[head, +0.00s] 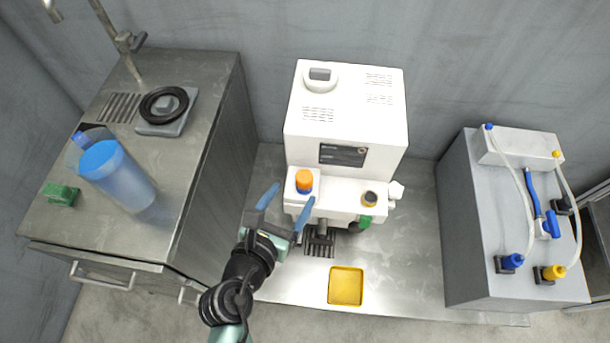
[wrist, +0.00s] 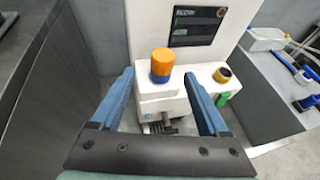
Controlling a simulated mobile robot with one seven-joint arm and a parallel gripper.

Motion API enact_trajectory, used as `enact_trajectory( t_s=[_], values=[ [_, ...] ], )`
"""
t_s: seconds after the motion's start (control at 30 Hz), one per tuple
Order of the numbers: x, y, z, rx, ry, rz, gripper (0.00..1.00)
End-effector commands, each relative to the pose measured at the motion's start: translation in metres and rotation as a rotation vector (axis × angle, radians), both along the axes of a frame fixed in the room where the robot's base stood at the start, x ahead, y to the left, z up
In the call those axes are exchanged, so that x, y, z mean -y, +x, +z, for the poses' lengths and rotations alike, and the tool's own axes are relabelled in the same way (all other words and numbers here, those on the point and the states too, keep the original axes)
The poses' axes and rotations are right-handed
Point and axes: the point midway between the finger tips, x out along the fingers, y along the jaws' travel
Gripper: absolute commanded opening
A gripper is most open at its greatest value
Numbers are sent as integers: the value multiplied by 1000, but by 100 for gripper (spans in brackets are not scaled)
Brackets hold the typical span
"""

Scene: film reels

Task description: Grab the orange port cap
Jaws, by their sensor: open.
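The orange port cap (head: 304,178) sits upright on the left white block at the front of the white machine (head: 345,110), with a blue ring below it. In the wrist view the orange cap (wrist: 162,62) stands beyond the fingertips, roughly midway between them. My gripper (head: 286,202) is open and empty, just in front of and to the left of the cap in the head view. The blue fingers also show in the wrist view (wrist: 160,82), apart from the cap.
A dark port with a yellow ring (head: 370,198) and a green part (head: 365,221) are right of the cap. A yellow tray (head: 346,286) lies on the metal counter in front. A steel cabinet (head: 190,215) stands left; a grey unit with hoses (head: 465,250) stands right.

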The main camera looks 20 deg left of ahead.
Motion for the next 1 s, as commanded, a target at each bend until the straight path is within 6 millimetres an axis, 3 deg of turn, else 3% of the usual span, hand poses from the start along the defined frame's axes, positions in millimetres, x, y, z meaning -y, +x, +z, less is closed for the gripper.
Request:
enact_trajectory(
  t_s=[0.6, 0.87, 1.0],
  values=[
    [3, 64, -26, 1, 3, -1, 78],
    [3, 65, -27, 0, 2, 0, 78],
    [2, 65, -27, 0, 2, 0, 55]
  ],
)
